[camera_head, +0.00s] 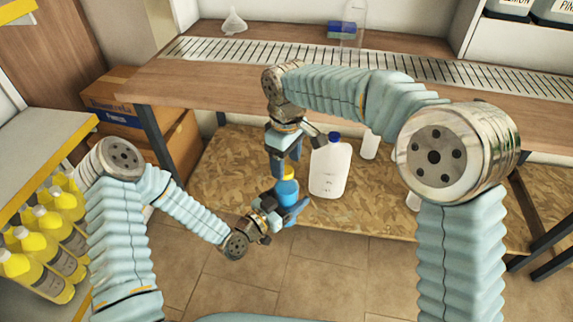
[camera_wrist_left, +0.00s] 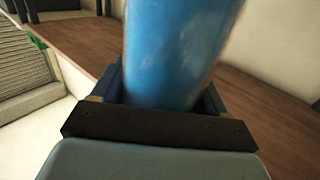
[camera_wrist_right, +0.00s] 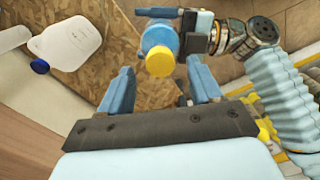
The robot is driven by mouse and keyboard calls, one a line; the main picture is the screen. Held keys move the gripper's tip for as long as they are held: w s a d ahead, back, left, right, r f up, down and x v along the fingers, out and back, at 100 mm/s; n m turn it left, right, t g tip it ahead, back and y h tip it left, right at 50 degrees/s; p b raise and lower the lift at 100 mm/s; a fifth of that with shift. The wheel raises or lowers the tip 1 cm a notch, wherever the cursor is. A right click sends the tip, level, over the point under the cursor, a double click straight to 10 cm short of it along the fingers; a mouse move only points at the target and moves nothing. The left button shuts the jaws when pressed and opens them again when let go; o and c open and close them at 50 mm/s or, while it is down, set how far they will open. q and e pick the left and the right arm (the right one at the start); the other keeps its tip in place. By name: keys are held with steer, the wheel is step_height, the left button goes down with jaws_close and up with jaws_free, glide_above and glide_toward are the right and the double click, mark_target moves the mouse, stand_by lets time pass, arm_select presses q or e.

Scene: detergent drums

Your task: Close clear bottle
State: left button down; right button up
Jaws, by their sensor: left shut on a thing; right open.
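A blue bottle (camera_head: 289,189) with a yellow cap (camera_head: 287,173) stands roughly upright in my left gripper (camera_head: 284,210), which is shut on it. Its blue side fills the middle of the left wrist view (camera_wrist_left: 180,50). My right gripper (camera_head: 284,155) is open, pointing down just above the cap. In the right wrist view the yellow cap (camera_wrist_right: 160,61) shows near the open fingertips, not gripped. A clear bottle (camera_head: 360,18) stands on the table at the back, beside a small blue object (camera_head: 341,29). I cannot tell whether the yellow cap is fully seated.
A white jug with a blue cap (camera_head: 329,168) stands on the low shelf, close right of both grippers. The wooden table edge (camera_head: 220,100) runs behind. A funnel (camera_head: 234,22) is on the table. Yellow bottles (camera_head: 45,240) fill the left rack; boxes (camera_head: 112,95) are behind it.

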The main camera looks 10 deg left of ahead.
step_height(320, 180, up, 10)
stand_by(0.3)
steer(key=shift+f, duration=0.1)
steer(key=s+f+m+g+h, duration=0.1)
steer(key=s+f+g, duration=0.2)
steer(key=s+f, duration=0.6)
steer(key=s+f+g+h, duration=0.1)
steer(key=s+f+g, duration=0.2)
steer(key=s+f, duration=0.65)
steer(key=s+d+f+m+y, duration=0.25)
steer(key=d+f, duration=0.35)
steer(key=f, duration=0.5)
steer(key=s+d+f+m+y, duration=0.1)
steer(key=s+d+f, duration=0.2)
steer(key=d+f, duration=0.6)
steer(key=w+d+f+m+t+y, duration=0.1)
steer(key=w+f+m+t+y, duration=0.1)
steer(key=m+t, duration=0.4)
steer(key=w+f+m, duration=0.1)
steer(key=w+m, duration=0.1)
steer(key=m, duration=0.2)
steer(key=shift+w+d+f+t+y, duration=0.2)
steer(key=shift+w+f+t+y, duration=0.1)
steer(key=shift+w+f+y, duration=0.1)
